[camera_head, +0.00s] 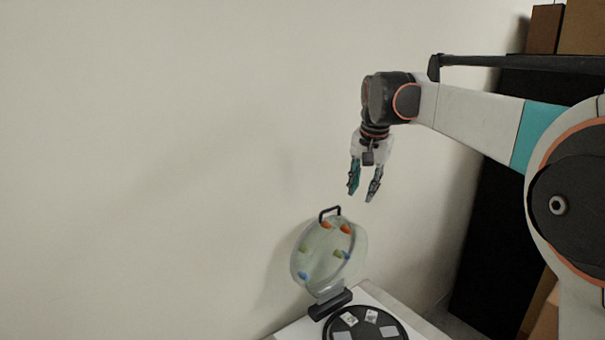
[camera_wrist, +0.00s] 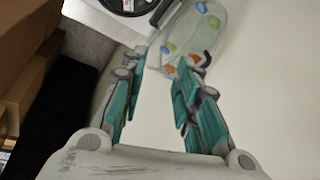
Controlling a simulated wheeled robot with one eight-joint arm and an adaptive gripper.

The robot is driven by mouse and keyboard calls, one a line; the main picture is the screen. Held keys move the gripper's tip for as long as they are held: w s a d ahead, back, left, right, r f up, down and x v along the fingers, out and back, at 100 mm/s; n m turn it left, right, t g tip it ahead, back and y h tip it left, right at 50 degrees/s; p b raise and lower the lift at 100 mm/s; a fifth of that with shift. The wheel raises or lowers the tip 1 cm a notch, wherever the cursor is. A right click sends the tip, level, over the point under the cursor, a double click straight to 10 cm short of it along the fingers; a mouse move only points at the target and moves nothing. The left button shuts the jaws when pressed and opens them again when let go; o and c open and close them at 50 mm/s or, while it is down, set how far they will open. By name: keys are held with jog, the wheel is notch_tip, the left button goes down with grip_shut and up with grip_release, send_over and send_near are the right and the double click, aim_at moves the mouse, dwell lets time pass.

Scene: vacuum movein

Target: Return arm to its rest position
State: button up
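My gripper (camera_head: 363,193) hangs at the end of my outstretched arm, pointing down, with its two fingers apart and nothing between them. It is above and slightly right of a clear oval thing (camera_head: 318,262) with a black handle on top and small orange, green and blue pieces on it. There is a visible gap between the fingertips and that handle. In the wrist view, the teal fingers of my gripper (camera_wrist: 172,62) are spread, and the clear oval thing (camera_wrist: 205,38) shows beyond them.
A black round disc (camera_head: 365,325) with white labels lies on a white surface (camera_head: 295,331) below. A plain wall (camera_head: 180,150) stands behind. A tall black panel (camera_head: 495,200) and brown boxes (camera_head: 578,28) are at the right. The space left of my gripper is clear.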

jog(key=s+d+f+n+t+b, duration=0.2)
jog(key=s+f+b, duration=0.4)
jog(key=s+f, duration=0.8)
jog(key=s+d+f+n+t+b, duration=0.1)
jog(key=s+f+n+b, duration=0.3)
jog(key=s+f, duration=1.1)
jog(key=s+d+b, duration=0.1)
jog(key=s+b, duration=0.2)
jog(key=s, duration=0.5)
jog(key=shift+d+t, duration=0.3)
jog(key=shift+t, duration=0.1)
jog(key=shift+s, duration=0.1)
jog(key=shift+d, duration=0.1)
dwell(0.6)
